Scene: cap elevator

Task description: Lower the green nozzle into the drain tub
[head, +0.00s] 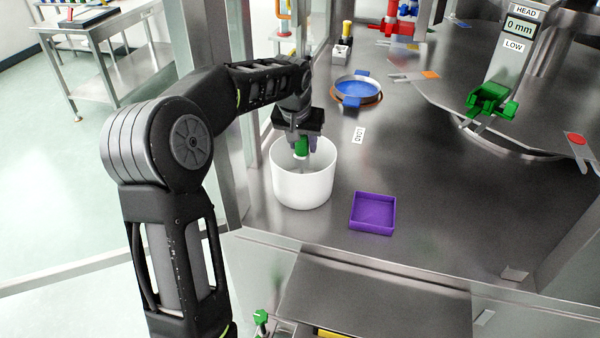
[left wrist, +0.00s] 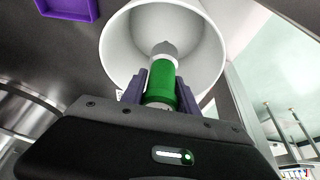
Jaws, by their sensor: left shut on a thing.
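The white drain tub (head: 303,190) stands on the steel table in the head view. It fills the upper middle of the left wrist view (left wrist: 211,55). My left gripper (head: 302,146) is over the tub's mouth, pointing down. It is shut on the green nozzle (left wrist: 161,82), whose grey tip points into the tub. In the head view the green nozzle (head: 301,147) shows between the fingers, about level with the tub's rim. I cannot tell how far the tip is from the tub's floor. My right gripper is not in view.
A purple tray (head: 373,213) sits right of the tub. A blue dish (head: 357,90) is behind it, near a LOAD label (head: 358,135). A green clamp (head: 491,101) is on the HEAD column at right. Table between tray and column is clear.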

